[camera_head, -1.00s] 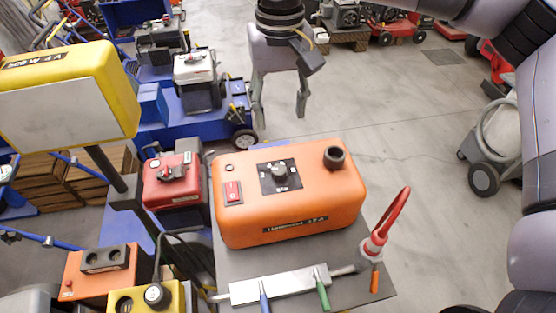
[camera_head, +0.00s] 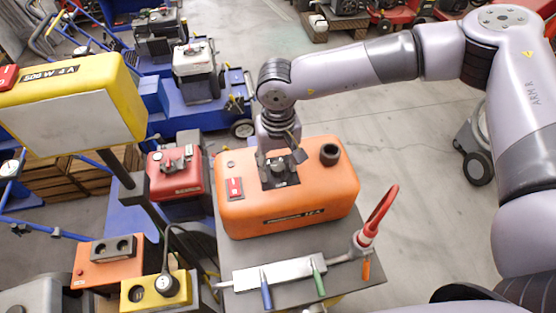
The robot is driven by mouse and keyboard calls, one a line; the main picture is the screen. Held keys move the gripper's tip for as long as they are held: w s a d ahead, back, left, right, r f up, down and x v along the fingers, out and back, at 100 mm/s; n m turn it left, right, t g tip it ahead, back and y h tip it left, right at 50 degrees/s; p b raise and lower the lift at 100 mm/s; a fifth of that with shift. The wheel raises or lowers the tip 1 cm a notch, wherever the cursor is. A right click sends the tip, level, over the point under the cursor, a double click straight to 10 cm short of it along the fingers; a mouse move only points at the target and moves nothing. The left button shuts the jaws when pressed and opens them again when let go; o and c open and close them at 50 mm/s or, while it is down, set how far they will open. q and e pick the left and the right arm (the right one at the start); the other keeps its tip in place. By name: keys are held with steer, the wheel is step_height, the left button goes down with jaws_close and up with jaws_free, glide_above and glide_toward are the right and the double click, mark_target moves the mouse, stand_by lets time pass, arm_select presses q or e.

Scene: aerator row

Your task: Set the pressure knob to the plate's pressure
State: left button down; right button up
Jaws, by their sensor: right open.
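The orange machine (camera_head: 325,190) stands on a grey tabletop. Its black dial plate (camera_head: 292,181) is on its top face, and the pressure knob sits there, mostly hidden behind my right gripper. My right gripper (camera_head: 280,168) is open and points down right over the knob, with its fingers low at the dial. I cannot tell whether the fingers touch the knob or where the knob points. A black nameplate (camera_head: 293,216) with small white lettering is on the machine's front; most of it is too small to read. My left gripper is not in view.
A red switch (camera_head: 235,188) and a black round port (camera_head: 329,154) flank the dial. A silver bar (camera_head: 280,273), coloured-handled tools and a red-hosed fitting (camera_head: 366,238) lie in front. A yellow lamp box (camera_head: 70,105) stands at left. The floor at right is open.

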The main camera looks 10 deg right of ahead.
steer(key=shift+c, duration=0.2)
jaws_close()
steer(key=shift+f+m+b, duration=0.2)
steer(key=shift+m+b, duration=0.2)
steer(key=shift+b, duration=0.5)
steer(key=m+b, duration=0.6)
steer(key=b, duration=0.2)
steer(key=m+b, duration=0.6)
steer(key=b, duration=0.1)
steer(key=shift+w+a+b, duration=0.15)
steer(key=shift+a+b, duration=0.05)
steer(key=shift+b, duration=0.15)
steer(key=m+b, duration=0.2)
steer(key=m, duration=0.1)
steer(key=shift+m+b, duration=0.3)
steer(key=shift+w+r+m+b, duration=0.1)
steer(key=shift+r+m+b, duration=0.1)
steer(key=shift+m+b, duration=1.1)
steer(key=shift+m+p, duration=0.35)
steer(key=shift+m, duration=0.15)
steer(key=shift+o, duration=0.2)
jaws_free()
